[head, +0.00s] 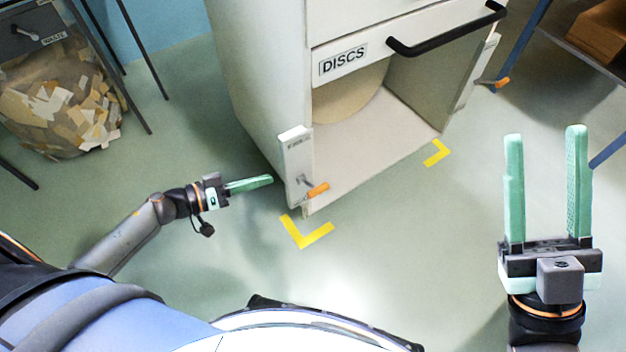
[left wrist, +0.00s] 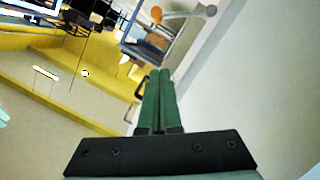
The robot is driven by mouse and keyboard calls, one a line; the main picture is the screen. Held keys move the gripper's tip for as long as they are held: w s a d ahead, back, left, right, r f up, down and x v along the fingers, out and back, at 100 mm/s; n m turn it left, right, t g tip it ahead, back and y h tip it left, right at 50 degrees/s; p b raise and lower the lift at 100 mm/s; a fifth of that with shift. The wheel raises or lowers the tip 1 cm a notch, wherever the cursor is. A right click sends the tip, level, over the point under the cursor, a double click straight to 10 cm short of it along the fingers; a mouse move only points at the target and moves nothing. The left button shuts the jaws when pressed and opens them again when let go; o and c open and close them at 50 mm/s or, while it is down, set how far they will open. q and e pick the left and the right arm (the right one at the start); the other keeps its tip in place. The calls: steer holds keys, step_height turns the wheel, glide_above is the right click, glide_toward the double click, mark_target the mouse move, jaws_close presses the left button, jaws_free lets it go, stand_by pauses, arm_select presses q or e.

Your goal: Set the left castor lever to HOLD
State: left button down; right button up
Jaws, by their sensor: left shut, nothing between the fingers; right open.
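The left castor lever (head: 318,190) has an orange tip and sits low on the front left corner of the pale cabinet (head: 250,90), below a white plate (head: 296,148) with lettering too small to read. The lever's tip points right. My left gripper (head: 271,179) is shut and empty, level with the lever and just left of the corner, apart from it. In the left wrist view its green fingers (left wrist: 159,75) are together, with a pale surface to the right. My right gripper (head: 546,132) is open and empty at the right, far from the lever.
The cabinet has a DISCS drawer front (head: 343,60) with a black handle (head: 447,33). Yellow floor marks (head: 305,236) lie at its front corners. A waste bin (head: 60,100) stands at the left and a blue-legged bench (head: 535,30) at the right. The floor in front is clear.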

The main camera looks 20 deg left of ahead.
steer(key=shift+s+r, duration=0.1)
stand_by(0.3)
arm_select(q)
steer(key=b, duration=0.4)
glide_above(309, 185)
steer(key=a, duration=0.1)
step_height(309, 185, down, 2)
steer(key=s+f+b, duration=0.1)
steer(key=s+d+f, duration=0.1)
steer(key=f, duration=0.1)
steer(key=shift+s+f+b, duration=0.15)
steer(key=shift+s+b, duration=0.25)
arm_select(e)
step_height(309, 185, down, 6)
steer(key=shift+a+m, duration=0.3)
steer(key=shift+m, duration=0.1)
arm_select(q)
steer(key=shift+d, duration=0.15)
steer(key=shift+s+d+f+m+p, duration=0.1)
steer(key=shift+s+f+m+p, duration=0.1)
steer(key=shift+m+p, duration=0.1)
arm_select(e)
steer(key=shift+r, duration=0.3)
